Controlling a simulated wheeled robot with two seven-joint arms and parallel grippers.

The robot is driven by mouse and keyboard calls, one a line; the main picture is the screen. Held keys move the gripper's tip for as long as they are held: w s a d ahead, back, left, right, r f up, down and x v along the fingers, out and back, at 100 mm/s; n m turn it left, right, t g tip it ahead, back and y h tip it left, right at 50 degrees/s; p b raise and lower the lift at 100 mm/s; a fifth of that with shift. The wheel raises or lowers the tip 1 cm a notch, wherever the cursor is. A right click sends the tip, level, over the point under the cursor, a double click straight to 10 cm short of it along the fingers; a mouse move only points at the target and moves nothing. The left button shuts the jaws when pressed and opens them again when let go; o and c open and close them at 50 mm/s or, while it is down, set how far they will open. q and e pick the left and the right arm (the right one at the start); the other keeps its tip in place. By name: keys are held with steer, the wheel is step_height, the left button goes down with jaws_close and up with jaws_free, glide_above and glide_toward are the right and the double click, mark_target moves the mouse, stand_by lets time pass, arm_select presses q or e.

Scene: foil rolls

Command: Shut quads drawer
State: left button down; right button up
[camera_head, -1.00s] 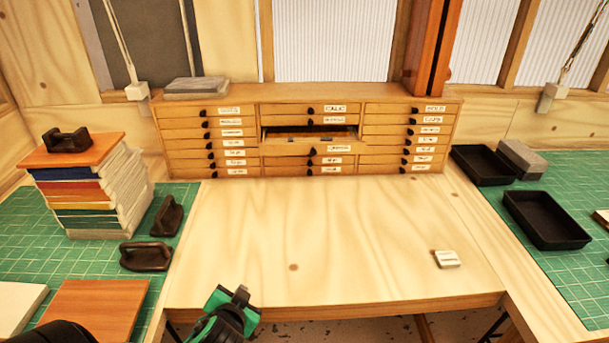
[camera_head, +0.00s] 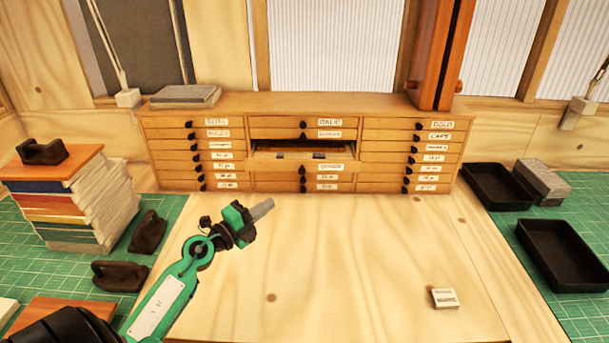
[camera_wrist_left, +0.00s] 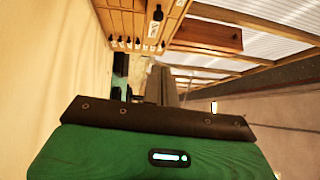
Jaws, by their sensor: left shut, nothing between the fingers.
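The quads drawer (camera_head: 303,166) is in the middle column of the low wooden cabinet (camera_head: 203,108), pulled out toward me, with its inside partly showing. A white label and a dark knob are on its front. My left gripper (camera_head: 264,208) is in front of the cabinet, above the wooden table, apart from the drawer and to its lower left. It is shut and empty. In the left wrist view, its dark grey fingers (camera_wrist_left: 161,86) are together, and the cabinet front (camera_wrist_left: 148,35) shows at the top. My right gripper is in neither view.
The wooden table top (camera_head: 360,250) is mostly clear; a small labelled block (camera_head: 444,299) lies at its right. Books (camera_head: 78,208) and dark-handled tools (camera_head: 121,276) stand at left. Black trays (camera_head: 561,254) lie at right. The other drawers look closed.

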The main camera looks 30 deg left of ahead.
mark_target(296, 157)
arm_select(q)
steer(key=a+f+b+x, duration=0.1)
steer(key=a+b+x, duration=0.1)
steer(key=x, duration=1.1)
steer(key=shift+w+a+m+g+b, duration=0.4)
steer(key=shift+w+b, duration=0.15)
steer(key=shift+b, duration=0.35)
steer(key=w+a+b, duration=0.1)
steer(key=w+a, duration=0.1)
steer(key=w, duration=0.1)
steer(key=w+a+b, duration=0.2)
steer(key=w, duration=0.2)
steer(key=w+a+b, duration=0.1)
steer(key=w+a, duration=0.1)
steer(key=w, duration=0.1)
steer(key=shift+w+a+f, duration=0.15)
steer(key=shift+w+a, duration=0.05)
steer(key=shift+w, duration=0.05)
steer(key=shift+w+a+b, duration=0.25)
steer(key=shift+w+b, duration=0.05)
steer(key=shift+a+r, duration=0.1)
steer(key=shift+r, duration=0.35)
